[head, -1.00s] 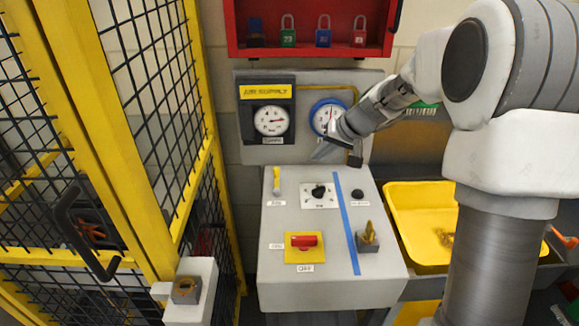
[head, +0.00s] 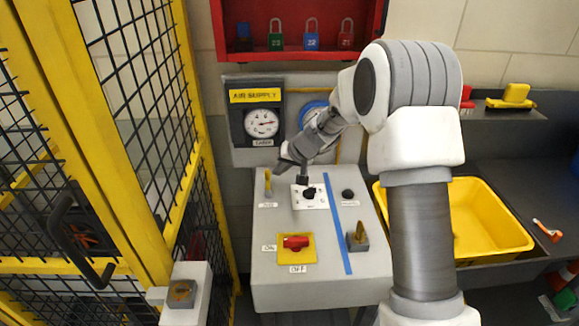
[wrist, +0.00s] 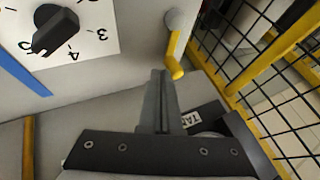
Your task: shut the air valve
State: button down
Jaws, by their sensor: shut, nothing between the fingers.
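The air valve, a yellow lever on a grey stub, stands at the upper left of the grey console in the head view (head: 267,178). It also shows at the upper middle of the wrist view (wrist: 173,58), with its yellow end angled toward my gripper. My gripper (head: 285,160) is above the console's back edge, just right of the lever. In the wrist view its two fingers (wrist: 158,75) are pressed together and empty, their tips close beside the lever's yellow end. I cannot tell whether they touch it.
A black rotary knob (head: 309,193), a red switch (head: 296,242) and a key block (head: 357,238) sit on the console (head: 318,285). The yellow cage frame (head: 180,100) is close on the left. A gauge (head: 261,123) is on the wall behind. A yellow tray (head: 505,245) stands right.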

aim_at(267, 170)
jog(key=shift+w+a+f+n+g+y+b, duration=0.1)
jog(key=shift+w+a+n+g+y+b, duration=0.2)
jog(key=shift+n+b, duration=0.35)
dwell(0.3)
jog(key=shift+w+a+f+n+g+y+b, duration=0.1)
jog(key=shift+a+n+g+y+b, duration=0.25)
jog(key=shift+n+b, duration=0.45)
jog(key=n+g, duration=0.1)
jog(key=a+n+g+y+b, duration=0.1)
jog(key=n, duration=0.1)
jog(key=shift+w+a+n, duration=0.2)
jog(key=shift+a+n, duration=0.05)
jog(key=shift+a, duration=0.05)
jog(key=a+n+g, duration=0.1)
jog(key=n, duration=0.1)
jog(key=a+n+g, duration=0.1)
jog(key=n+g, duration=0.1)
jog(key=shift+s+r+p, duration=0.1)
jog(key=shift+r+p, duration=0.1)
jog(key=shift+p, duration=0.2)
jog(key=shift+s+a, duration=0.3)
jog(key=shift+a, duration=0.3)
jog(key=shift+s+a+n+g, duration=0.15)
jog(key=shift+a+n+g, duration=0.3)
jog(key=shift+n, duration=0.45)
jog(key=shift+d, duration=0.1)
jog(key=shift+s+d, duration=0.15)
